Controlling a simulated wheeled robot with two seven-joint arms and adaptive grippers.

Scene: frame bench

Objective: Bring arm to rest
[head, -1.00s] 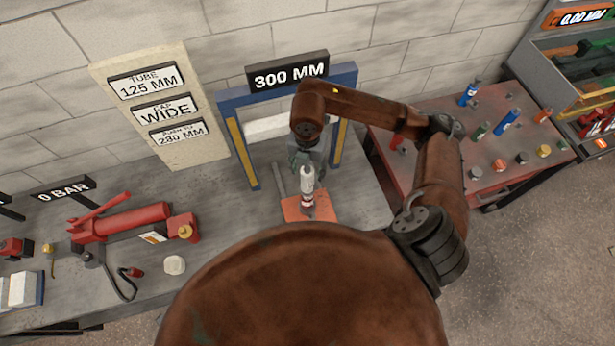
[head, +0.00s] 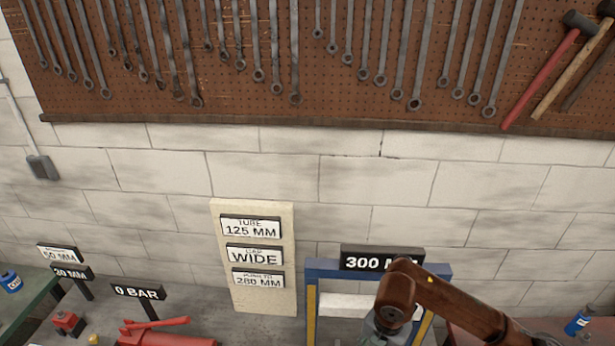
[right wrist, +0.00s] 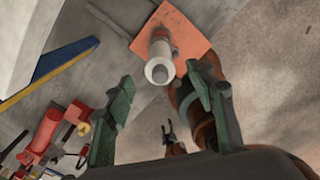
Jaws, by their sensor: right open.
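My right arm (head: 450,305) comes in from the right in the head view, bent in front of the blue press frame (head: 313,268). Its wrist is at the bottom edge, and the fingers are cut off there. In the right wrist view my right gripper (right wrist: 160,74) is open, its two green fingers wide apart. A white-and-red tube (right wrist: 160,55) stands on an orange plate (right wrist: 193,36) just beyond and between the fingertips, with its round end toward the camera. No finger appears shut on it.
A bench holds a red pump (head: 165,339) and a "0 BAR" sign (head: 138,292). A sign board (head: 255,300) and a "300 MM" sign (head: 360,261) stand near the wall. Wrenches and hammers hang on a pegboard (head: 300,110) above. A blue bottle (head: 580,321) is at the lower right.

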